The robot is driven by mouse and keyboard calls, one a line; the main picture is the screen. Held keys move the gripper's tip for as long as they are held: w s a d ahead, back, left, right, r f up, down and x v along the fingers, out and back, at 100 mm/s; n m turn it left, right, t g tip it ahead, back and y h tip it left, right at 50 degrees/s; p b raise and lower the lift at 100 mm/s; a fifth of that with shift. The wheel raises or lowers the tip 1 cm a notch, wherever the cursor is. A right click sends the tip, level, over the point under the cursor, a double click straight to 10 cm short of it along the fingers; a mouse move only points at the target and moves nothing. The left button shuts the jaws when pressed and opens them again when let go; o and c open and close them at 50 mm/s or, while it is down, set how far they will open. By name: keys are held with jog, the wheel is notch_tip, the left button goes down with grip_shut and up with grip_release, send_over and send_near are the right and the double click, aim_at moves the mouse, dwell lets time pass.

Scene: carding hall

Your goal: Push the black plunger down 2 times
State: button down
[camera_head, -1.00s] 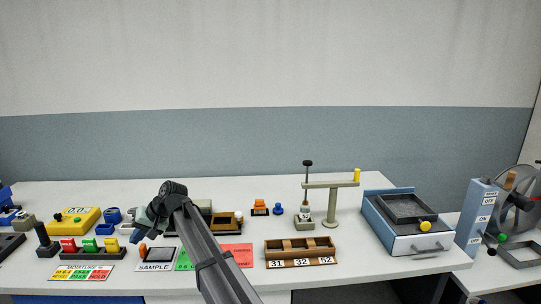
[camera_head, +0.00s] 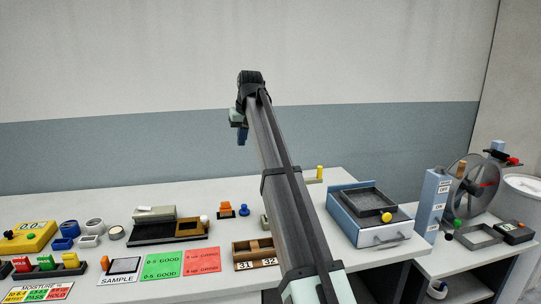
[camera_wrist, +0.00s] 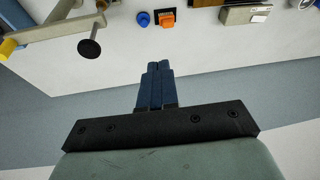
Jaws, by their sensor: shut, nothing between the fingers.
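The black plunger (camera_wrist: 89,49) shows in the wrist view as a round black cap on a thin stem, at the upper left. It stands on a stand with a beige crossbar (camera_wrist: 50,38). In the head view my arm hides the plunger; only the yellow-capped end of the crossbar (camera_head: 314,180) shows at the right of the arm. My gripper (camera_head: 242,137), with blue fingers, is raised above the table against the wall. In the wrist view its fingers (camera_wrist: 159,66) are together and empty, to the right of the plunger and apart from it.
An orange button (camera_head: 226,209) and a blue knob (camera_head: 244,210) stand left of the arm. A wooden tray (camera_head: 246,254) is in front. A blue drawer box (camera_head: 350,226) is at the right. Colored cards (camera_head: 162,265) lie on the white table.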

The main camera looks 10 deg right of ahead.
jog(key=s+d+r+m+h, duration=0.1)
jog(key=d+r, duration=0.5)
jog(key=d, duration=0.4)
jog(key=shift+h, duration=0.3)
jog(key=shift+d, duration=0.1)
jog(key=x, duration=0.9)
jog(key=s+x, duration=0.1)
jog(key=x, duration=0.3)
jog(key=shift+f, duration=0.55)
notch_tip(320, 180, down, 8)
jog(key=shift+r, duration=0.15)
jog(key=shift+s, duration=0.1)
